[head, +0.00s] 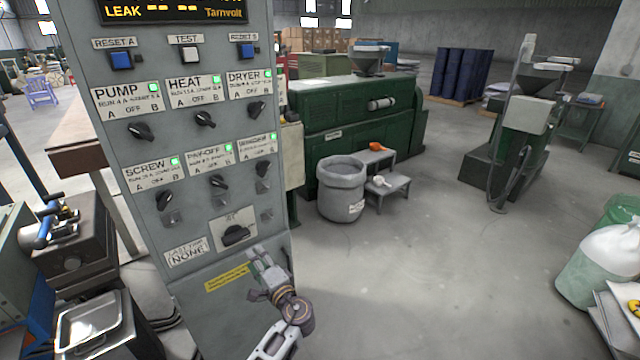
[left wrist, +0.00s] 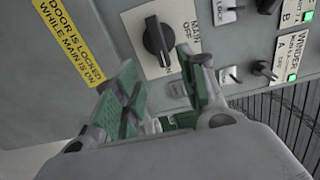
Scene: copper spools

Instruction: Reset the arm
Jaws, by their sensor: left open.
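My left gripper (head: 262,262) is in front of the lower part of the grey control cabinet (head: 185,290), just below the black MAIN knob (head: 235,235). In the left wrist view its green-padded fingers (left wrist: 162,85) are apart with nothing between them. The MAIN knob (left wrist: 156,42) stands beyond the fingertips, and no finger is around it. My right gripper is in neither view.
The cabinet carries several more black knobs (head: 205,118) with lit green lamps, and blue buttons (head: 121,60) above. A grey bin (head: 342,190) and small steps (head: 385,184) stand behind right. A metal tray (head: 95,322) is lower left. Open floor (head: 450,260) lies right.

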